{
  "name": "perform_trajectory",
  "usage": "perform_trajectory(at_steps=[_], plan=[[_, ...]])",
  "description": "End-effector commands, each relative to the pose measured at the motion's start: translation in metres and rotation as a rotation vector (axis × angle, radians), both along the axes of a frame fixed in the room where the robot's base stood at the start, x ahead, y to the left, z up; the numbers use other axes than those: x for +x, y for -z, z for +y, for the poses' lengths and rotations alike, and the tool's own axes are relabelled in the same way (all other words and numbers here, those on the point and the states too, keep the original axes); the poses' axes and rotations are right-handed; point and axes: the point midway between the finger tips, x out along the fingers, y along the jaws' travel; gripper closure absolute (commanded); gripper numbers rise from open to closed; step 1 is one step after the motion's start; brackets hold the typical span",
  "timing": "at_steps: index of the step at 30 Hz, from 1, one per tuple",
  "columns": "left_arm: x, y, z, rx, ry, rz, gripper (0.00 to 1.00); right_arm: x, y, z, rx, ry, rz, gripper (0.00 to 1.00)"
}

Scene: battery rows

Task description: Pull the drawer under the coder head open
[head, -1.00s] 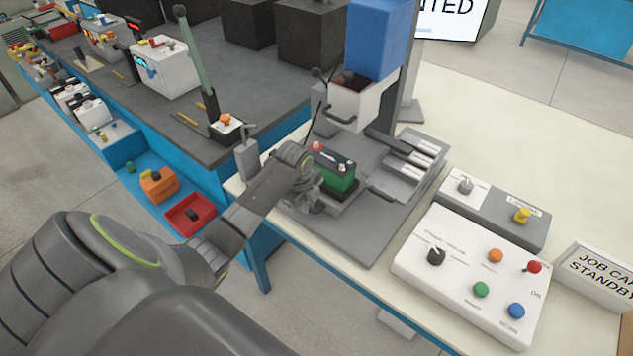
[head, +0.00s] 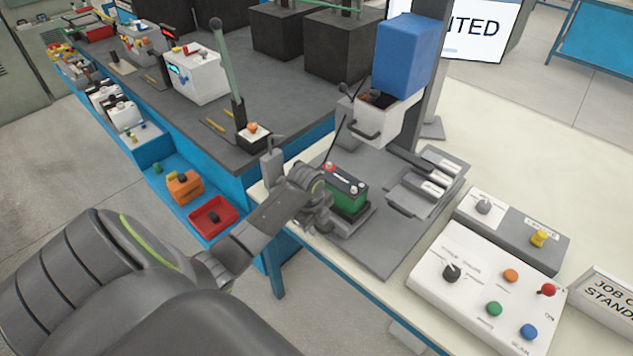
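The coder head is a blue box (head: 408,55) on a grey column at the upper right of the head view. Under it the white drawer (head: 386,122) stands out toward the front left, with its dark inside and some brownish contents showing. Its dark bar handle (head: 361,133) is on the front face. My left gripper (head: 322,216) is low beside the green battery (head: 347,196), in front of and below the drawer, apart from the handle. Its fingers are small and partly hidden by the wrist, so its opening is unclear. My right gripper is not in view.
The battery sits on a grey plate (head: 385,247) at the table's edge. A white control box (head: 480,285) with buttons stands at the right. A grey block with a lever (head: 273,165) is close behind my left forearm. A red bin (head: 213,215) lies at the left.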

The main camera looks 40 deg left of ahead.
Motion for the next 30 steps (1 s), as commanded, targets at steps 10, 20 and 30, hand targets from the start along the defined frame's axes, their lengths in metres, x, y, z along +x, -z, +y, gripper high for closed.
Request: perform_trajectory(at_steps=[10, 20, 30], plan=[[0.0, -0.002, 0.0, 0.0, 0.0, 0.0, 0.67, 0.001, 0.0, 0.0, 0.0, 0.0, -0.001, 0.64], [-0.008, -0.05, 0.001, 0.002, 0.002, -0.004, 0.67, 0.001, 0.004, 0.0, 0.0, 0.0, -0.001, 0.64], [-0.023, -0.129, 0.003, 0.004, 0.002, -0.005, 0.67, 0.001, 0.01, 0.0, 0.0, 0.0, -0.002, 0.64]])
